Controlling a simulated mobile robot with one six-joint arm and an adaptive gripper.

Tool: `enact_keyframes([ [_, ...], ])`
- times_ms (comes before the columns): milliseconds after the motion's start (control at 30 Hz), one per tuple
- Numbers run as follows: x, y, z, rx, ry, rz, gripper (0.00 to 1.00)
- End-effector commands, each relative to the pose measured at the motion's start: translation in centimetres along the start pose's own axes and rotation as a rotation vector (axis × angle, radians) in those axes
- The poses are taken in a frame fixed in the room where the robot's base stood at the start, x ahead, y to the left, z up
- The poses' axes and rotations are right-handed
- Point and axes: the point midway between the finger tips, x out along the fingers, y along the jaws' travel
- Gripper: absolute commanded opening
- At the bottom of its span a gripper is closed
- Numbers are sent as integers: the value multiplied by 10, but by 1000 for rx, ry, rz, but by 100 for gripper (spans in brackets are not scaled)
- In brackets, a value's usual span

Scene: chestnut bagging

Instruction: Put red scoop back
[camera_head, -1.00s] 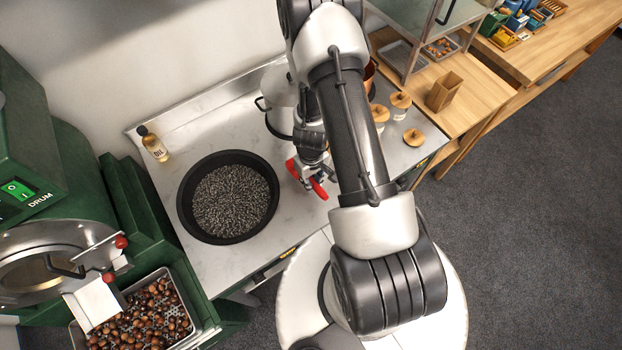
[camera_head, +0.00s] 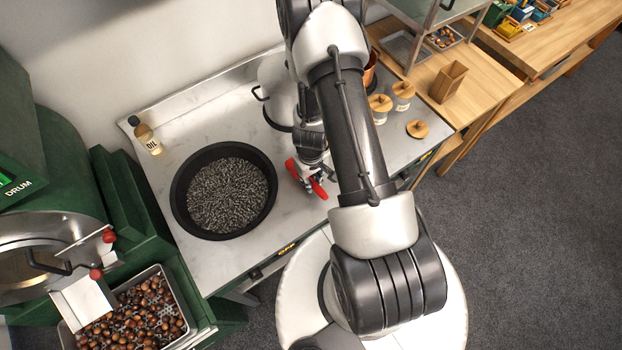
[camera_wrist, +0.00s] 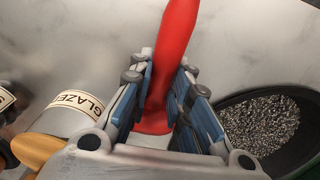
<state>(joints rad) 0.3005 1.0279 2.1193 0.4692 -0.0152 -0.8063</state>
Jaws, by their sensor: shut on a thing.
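The red scoop (camera_head: 318,188) is at my gripper (camera_head: 308,180) over the steel counter, right of the black pan. In the wrist view the red scoop (camera_wrist: 174,50) stands between the blue-padded fingers of my gripper (camera_wrist: 165,105), which is shut on it. Its long red part points away from the gripper. My arm hides part of the scoop in the head view, and I cannot tell whether the scoop touches the counter.
A black pan (camera_head: 178,205) of dark grains sits left of my gripper. A pot (camera_head: 275,75) and jars with wooden lids (camera_head: 380,103) stand farther back. A tray of chestnuts (camera_head: 187,300) is at lower left. Bare counter lies between pan and gripper.

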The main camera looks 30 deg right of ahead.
Motion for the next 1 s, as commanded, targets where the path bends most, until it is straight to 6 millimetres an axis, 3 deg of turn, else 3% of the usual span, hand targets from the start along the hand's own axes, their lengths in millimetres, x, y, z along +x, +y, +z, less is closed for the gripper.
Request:
enact_keyframes([
  [467,10,0,0,0,0,0,0],
  [500,11,0,0,0,0,0,18],
  [833,10,0,0,0,0,0,40],
  [1000,10,0,0,0,0,0,41],
])
